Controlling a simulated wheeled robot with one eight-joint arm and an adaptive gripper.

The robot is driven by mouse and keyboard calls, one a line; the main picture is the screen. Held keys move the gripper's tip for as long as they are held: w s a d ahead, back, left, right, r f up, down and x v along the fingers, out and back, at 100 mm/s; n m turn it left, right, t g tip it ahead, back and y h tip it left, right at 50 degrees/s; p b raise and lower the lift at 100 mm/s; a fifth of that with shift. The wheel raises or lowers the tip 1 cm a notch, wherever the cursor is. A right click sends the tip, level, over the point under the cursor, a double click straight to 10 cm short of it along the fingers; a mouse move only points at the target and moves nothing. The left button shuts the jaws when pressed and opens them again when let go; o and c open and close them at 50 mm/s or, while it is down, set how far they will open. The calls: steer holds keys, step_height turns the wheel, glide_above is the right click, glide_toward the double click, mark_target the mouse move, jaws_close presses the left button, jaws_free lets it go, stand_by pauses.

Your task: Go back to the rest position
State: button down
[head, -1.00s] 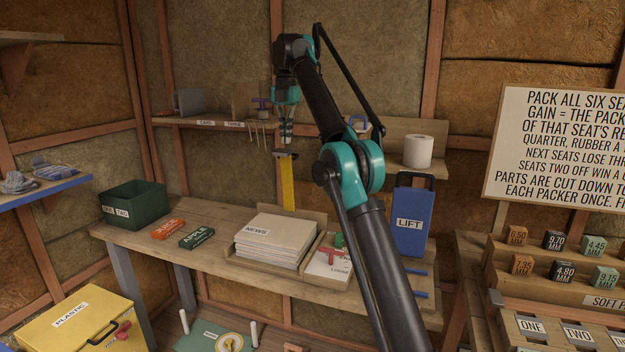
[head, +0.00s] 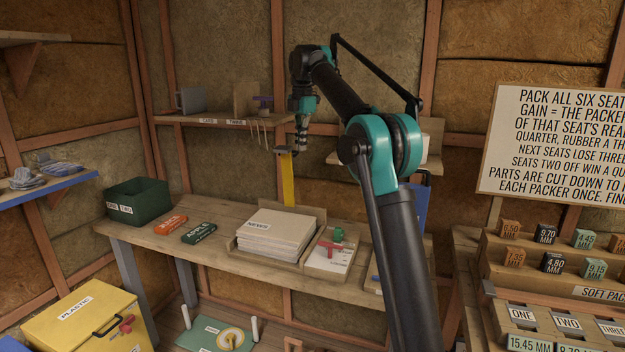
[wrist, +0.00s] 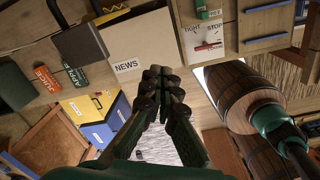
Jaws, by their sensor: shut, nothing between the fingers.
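My gripper (head: 300,150) hangs fingers down at the end of my raised arm, in front of the back wall and above the workbench. In the wrist view its two dark fingers (wrist: 160,74) meet at the tips with nothing between them. In the head view it overlaps the top of a yellow upright strip (head: 287,182) with a dark cap; whether they touch I cannot tell. The NEWS paper stack (head: 275,228) lies on the bench below, and also shows ahead of the fingers in the wrist view (wrist: 140,45).
The workbench (head: 215,258) also holds a green bin (head: 138,201), orange and green boxes and a tray with a red part (head: 328,245). My arm partly hides a blue LIFT box (head: 421,208). A wall shelf (head: 215,121) is behind the gripper. A yellow PLASTIC case (head: 60,335) is lower left.

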steer(key=s+d+f+m+t, duration=0.2)
steer(key=s+d+f+m, duration=1.15)
steer(key=f, duration=0.35)
steer(key=s+d+f+m, duration=0.3)
steer(key=s+f+m, duration=0.1)
steer(key=s+f, duration=0.3)
steer(key=s+d+f+m+t, duration=0.1)
steer(key=s+d+f+m, duration=0.2)
steer(key=s+f, duration=0.4)
steer(key=s+d+f+m, duration=0.3)
steer(key=s+f+m, duration=0.3)
steer(key=s, duration=0.7)
steer(key=shift+d+f+t, duration=0.15)
steer(key=shift+f+t, duration=0.25)
steer(key=shift+f, duration=0.3)
